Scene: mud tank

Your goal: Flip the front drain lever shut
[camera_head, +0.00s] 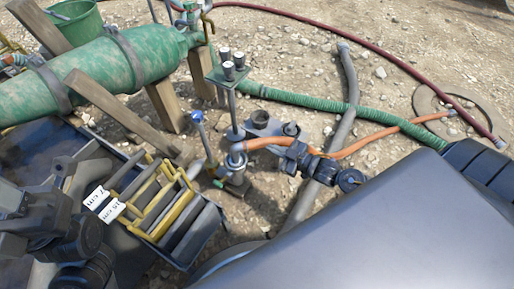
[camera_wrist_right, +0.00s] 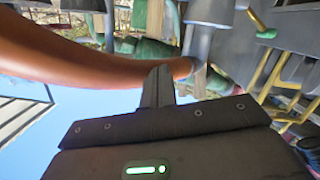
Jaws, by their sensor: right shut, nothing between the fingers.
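A lever with a blue grip (camera_head: 198,118) stands on a brassy shaft left of the grey post (camera_head: 232,105). A yellow handle (camera_head: 207,22) is at the green tank's end. I cannot tell which of these is the front drain lever. My right gripper (camera_head: 290,157) is by the orange hose, right of the post and apart from both levers. In the right wrist view its fingers (camera_wrist_right: 160,78) are together and empty, close beside the orange hose (camera_wrist_right: 75,55). Dark links of my left arm fill the lower left; its fingers do not show.
The green tank (camera_head: 125,62) rests on wooden beams at the upper left. A dark crate holds several yellow-framed tools (camera_head: 160,205). A green ribbed hose (camera_head: 300,97), a grey pipe (camera_head: 350,75) and a dark red hose (camera_head: 390,55) cross the stony ground.

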